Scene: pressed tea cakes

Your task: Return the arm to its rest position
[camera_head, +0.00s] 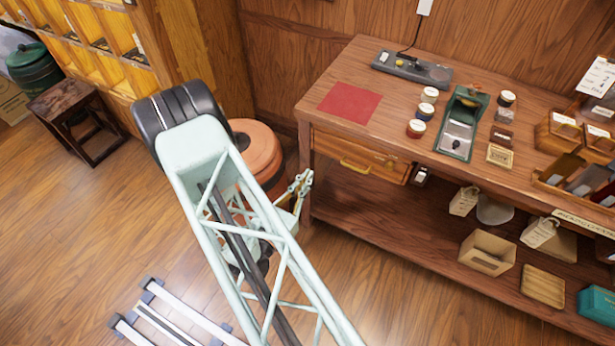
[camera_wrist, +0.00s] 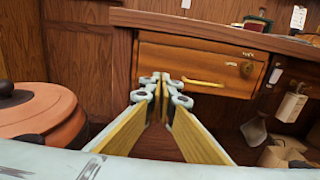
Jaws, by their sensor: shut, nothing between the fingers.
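My gripper (camera_head: 303,180) is in front of the left end of the wooden workbench, below its top and beside the table leg. It also shows in the wrist view (camera_wrist: 164,82), with the fingertips together and nothing between them. Behind the fingertips in that view is a closed wooden drawer (camera_wrist: 212,64) with a brass handle (camera_wrist: 204,82). I cannot tell how far the fingertips are from the drawer front. My pale green lattice arm hides part of the floor and part of the gripper in the head view.
An orange-brown lidded pot (camera_head: 256,148) stands left of the gripper. The workbench top holds a red mat (camera_head: 350,103), small jars (camera_head: 416,128) and a green tray (camera_head: 461,138). Boxes (camera_head: 487,252) sit on the lower shelf. A dark stool (camera_head: 72,102) stands left; the floor (camera_head: 70,220) there is clear.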

